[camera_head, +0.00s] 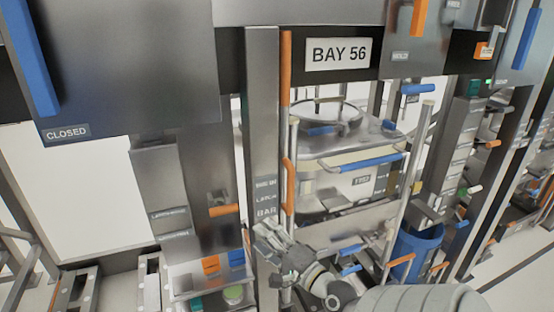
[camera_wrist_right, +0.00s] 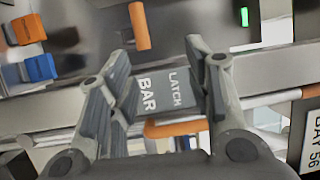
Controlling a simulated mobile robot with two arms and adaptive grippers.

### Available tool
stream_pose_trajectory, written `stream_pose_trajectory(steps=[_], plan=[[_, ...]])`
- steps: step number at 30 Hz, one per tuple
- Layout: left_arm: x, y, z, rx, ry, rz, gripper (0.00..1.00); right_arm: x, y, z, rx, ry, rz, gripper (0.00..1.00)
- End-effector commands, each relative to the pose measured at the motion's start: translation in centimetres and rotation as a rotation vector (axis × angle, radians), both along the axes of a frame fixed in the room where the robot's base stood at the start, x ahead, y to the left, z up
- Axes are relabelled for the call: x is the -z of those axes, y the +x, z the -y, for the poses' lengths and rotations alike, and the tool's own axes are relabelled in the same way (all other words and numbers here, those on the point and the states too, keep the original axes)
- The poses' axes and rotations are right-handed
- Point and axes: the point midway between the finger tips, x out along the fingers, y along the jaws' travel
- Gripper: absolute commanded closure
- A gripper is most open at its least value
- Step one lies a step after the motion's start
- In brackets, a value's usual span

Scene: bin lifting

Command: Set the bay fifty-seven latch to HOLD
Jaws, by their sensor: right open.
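No sign reading bay 57 is legible; the one readable sign (camera_head: 338,53) says BAY 56, and it shows sideways in the right wrist view (camera_wrist_right: 319,137). A small label that seems to read HOLD (camera_head: 400,57) is on the upper right panel. My right gripper (camera_head: 268,235) is in front of the post's lower part. In the wrist view its open fingers (camera_wrist_right: 160,62) flank the label (camera_wrist_right: 160,90), with nothing between them. My left gripper is out of view.
A lidded metal bin with a blue-and-cream handle (camera_head: 362,161) stands behind the post. A CLOSED panel with a blue handle (camera_head: 32,55) hangs at upper left. An orange lever (camera_head: 223,210) is left of the post. A blue bucket (camera_head: 416,250) stands at lower right.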

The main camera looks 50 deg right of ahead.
Motion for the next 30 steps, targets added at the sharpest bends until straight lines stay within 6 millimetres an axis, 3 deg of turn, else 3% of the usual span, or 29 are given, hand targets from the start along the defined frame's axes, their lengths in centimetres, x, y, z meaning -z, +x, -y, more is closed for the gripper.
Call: stream_pose_trajectory(steps=[6,12,30], plan=[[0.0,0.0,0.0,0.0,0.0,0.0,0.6,0.2,-2.4,-0.4,-0.001,0.0,-0.003,0.54],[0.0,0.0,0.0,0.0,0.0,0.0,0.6,0.2,-3.4,-0.6,-0.001,0.0,0.0,0.54],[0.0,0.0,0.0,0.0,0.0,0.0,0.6,0.2,-3.6,-0.6,0.0,0.001,0.001,0.54]])
